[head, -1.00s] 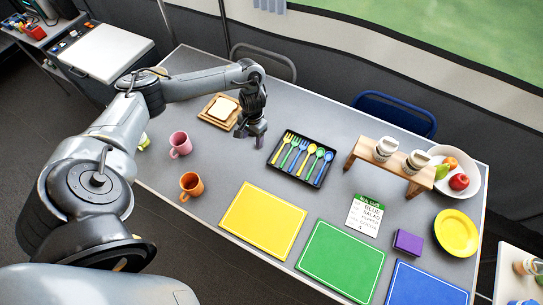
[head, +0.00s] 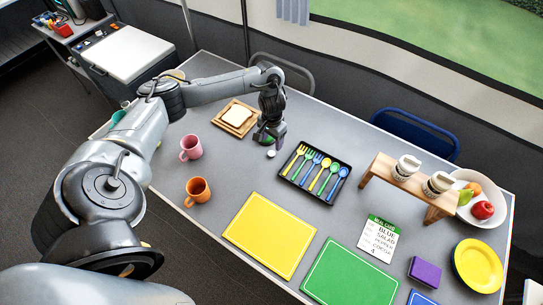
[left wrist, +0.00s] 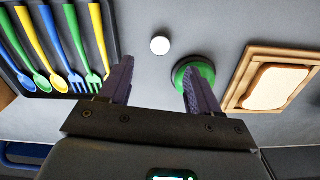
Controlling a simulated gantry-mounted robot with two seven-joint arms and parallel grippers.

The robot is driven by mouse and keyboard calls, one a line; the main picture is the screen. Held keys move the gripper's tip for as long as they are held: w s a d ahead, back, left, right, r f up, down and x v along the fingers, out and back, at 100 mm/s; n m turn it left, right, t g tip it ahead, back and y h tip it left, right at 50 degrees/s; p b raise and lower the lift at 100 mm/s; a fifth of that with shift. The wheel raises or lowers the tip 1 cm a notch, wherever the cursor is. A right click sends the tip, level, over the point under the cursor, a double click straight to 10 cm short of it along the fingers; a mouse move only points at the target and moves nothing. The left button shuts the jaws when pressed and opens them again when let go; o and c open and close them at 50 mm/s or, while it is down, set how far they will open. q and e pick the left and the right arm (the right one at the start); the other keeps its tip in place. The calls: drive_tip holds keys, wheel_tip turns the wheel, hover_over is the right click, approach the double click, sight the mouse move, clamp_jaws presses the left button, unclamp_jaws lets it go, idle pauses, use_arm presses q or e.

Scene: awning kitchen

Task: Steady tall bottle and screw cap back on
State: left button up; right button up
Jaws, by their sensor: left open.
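My left gripper (head: 268,140) points down over the table near the cutlery tray; its purple fingers are apart with nothing held between them. In the left wrist view the fingers (left wrist: 158,82) also show spread. A small white round thing, probably the cap (head: 271,153), lies on the table by the fingertips; it also shows in the left wrist view (left wrist: 160,45). My right gripper is not in view.
A black tray (head: 304,193) of coloured cutlery lies right of the gripper, and bread on a board (head: 249,124) lies left and behind. Pink (head: 191,148) and orange (head: 198,191) mugs stand nearer. A wooden stand (head: 442,208) with cups is at the right.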

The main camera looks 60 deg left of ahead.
sight(271, 154)
use_arm(q)
wheel_tip(271, 154, down, 2)
drive_tip(key=shift+f+b, duration=0.1)
drive_tip(key=shift+b, duration=0.3)
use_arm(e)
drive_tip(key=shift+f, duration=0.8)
use_arm(q)
drive_tip(key=shift+f, duration=0.1)
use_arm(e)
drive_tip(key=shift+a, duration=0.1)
use_arm(q)
drive_tip(key=shift+f, duration=0.2)
drive_tip(key=f, duration=0.1)
drive_tip(key=f+b, duration=0.2)
drive_tip(key=f, duration=0.1)
drive_tip(key=shift+s, duration=0.25)
drive_tip(key=shift+f+b, duration=0.4)
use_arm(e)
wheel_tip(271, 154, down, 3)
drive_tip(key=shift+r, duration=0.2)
use_arm(q)
drive_tip(key=shift+c, duration=0.4)
drive_tip(key=c, duration=1)
